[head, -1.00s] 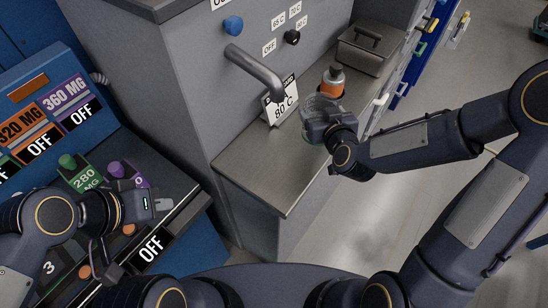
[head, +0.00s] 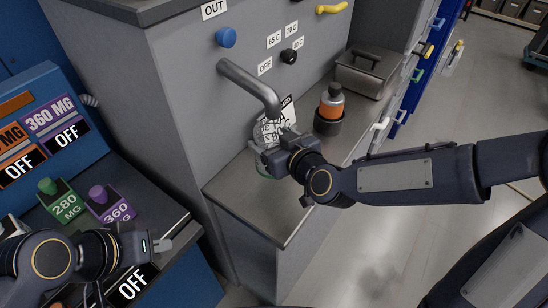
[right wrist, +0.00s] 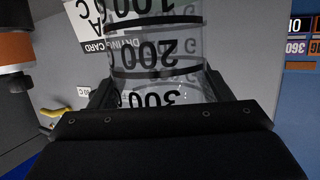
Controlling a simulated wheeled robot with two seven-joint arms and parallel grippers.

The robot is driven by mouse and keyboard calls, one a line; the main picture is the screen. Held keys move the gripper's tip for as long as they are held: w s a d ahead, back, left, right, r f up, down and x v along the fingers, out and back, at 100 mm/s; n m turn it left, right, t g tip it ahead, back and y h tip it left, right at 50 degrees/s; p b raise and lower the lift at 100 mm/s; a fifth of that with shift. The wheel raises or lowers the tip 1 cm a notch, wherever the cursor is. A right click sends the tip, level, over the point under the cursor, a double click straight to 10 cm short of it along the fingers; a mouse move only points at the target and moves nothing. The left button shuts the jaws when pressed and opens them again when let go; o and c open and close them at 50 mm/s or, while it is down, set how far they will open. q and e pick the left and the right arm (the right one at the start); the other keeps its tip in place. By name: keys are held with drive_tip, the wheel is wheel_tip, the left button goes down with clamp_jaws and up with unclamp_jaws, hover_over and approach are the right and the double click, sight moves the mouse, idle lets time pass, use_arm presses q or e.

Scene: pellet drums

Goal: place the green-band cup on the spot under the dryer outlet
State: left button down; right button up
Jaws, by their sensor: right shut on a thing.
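A clear cup (head: 262,134) with printed graduations is held in my right gripper (head: 270,151). A bit of green shows at its lower edge in the head view, and the cup fills the upper middle of the right wrist view (right wrist: 155,50). The gripper is shut on the cup's side. The grey dryer outlet pipe (head: 250,87) slopes down with its end just above the cup. The spot under the outlet is hidden by the cup and gripper; I cannot tell if the cup touches the counter. My left gripper (head: 163,245) is over the left bench, its jaws unclear.
A bottle with an orange band (head: 331,103) stands in a dark holder right of the cup. A drying card (head: 288,111) stands behind the cup. A lidded metal box (head: 366,72) is further back. The counter's front part (head: 260,205) is bare.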

drive_tip(key=shift+f, duration=2.15)
drive_tip(key=shift+f+b, duration=0.2)
drive_tip(key=shift+b, duration=0.2)
drive_tip(key=o, duration=1.1)
drive_tip(key=shift+c, duration=0.2)
drive_tip(key=shift+r, duration=0.15)
drive_tip(key=shift+s+r+p, duration=0.1)
drive_tip(key=shift+r+p, duration=0.05)
drive_tip(key=shift+p, duration=0.2)
drive_tip(key=s+d+r+m+g+h, duration=0.1)
drive_tip(key=s+d+m+g+h, duration=0.3)
drive_tip(key=s+d, duration=1.6)
drive_tip(key=s+m+g, duration=0.2)
drive_tip(key=s+m, duration=0.1)
drive_tip(key=m, duration=0.1)
drive_tip(key=shift+s+d+r+g, duration=0.3)
drive_tip(key=shift+s+r+g, duration=0.05)
drive_tip(key=shift+s+g, duration=0.05)
